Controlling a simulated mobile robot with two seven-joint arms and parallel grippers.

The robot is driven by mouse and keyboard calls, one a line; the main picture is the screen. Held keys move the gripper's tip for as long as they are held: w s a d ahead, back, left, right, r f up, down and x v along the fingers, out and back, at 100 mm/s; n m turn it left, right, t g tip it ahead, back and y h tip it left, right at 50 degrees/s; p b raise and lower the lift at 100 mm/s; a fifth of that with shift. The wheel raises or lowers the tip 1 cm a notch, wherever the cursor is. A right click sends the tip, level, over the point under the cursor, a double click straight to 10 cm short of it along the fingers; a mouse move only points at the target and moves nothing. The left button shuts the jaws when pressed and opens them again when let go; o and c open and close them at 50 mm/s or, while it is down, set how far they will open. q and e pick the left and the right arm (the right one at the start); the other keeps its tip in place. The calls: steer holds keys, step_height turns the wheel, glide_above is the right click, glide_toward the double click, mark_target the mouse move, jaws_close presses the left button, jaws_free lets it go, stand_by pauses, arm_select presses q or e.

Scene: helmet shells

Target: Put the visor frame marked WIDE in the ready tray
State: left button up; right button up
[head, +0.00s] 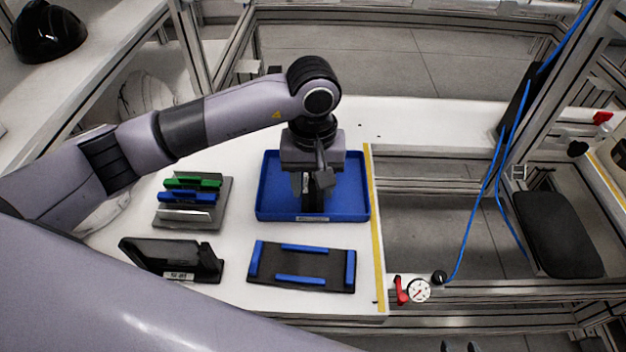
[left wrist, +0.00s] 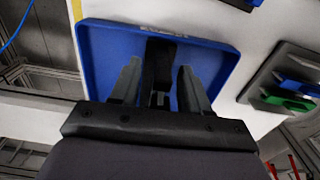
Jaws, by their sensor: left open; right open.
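The blue tray (head: 268,205) lies on the white table, with a small label on its near rim that I cannot read. It also fills the upper middle of the left wrist view (left wrist: 95,60). My left gripper (head: 314,200) is over the tray, pointing down, with its jaws open. In the left wrist view, a dark strip (left wrist: 158,65) shows between the two open fingers (left wrist: 160,85), against the tray. I cannot tell whether it is a visor frame, and I see no WIDE mark. My right gripper is not in view.
A grey rack (head: 222,200) left of the tray holds a green piece (head: 193,182) and a blue piece (head: 187,197). A black stand (head: 165,252) with a label and a black plate with blue blocks (head: 318,264) lie nearer. Yellow tape (head: 377,230) marks the table's right edge.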

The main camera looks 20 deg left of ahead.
arm_select(q)
steer(key=shift+r, duration=0.3)
step_height(320, 180, up, 12)
steer(key=shift+f+b, duration=0.15)
steer(key=shift+b, duration=0.6)
steer(key=shift+s+f, duration=0.1)
steer(key=shift+s, duration=0.05)
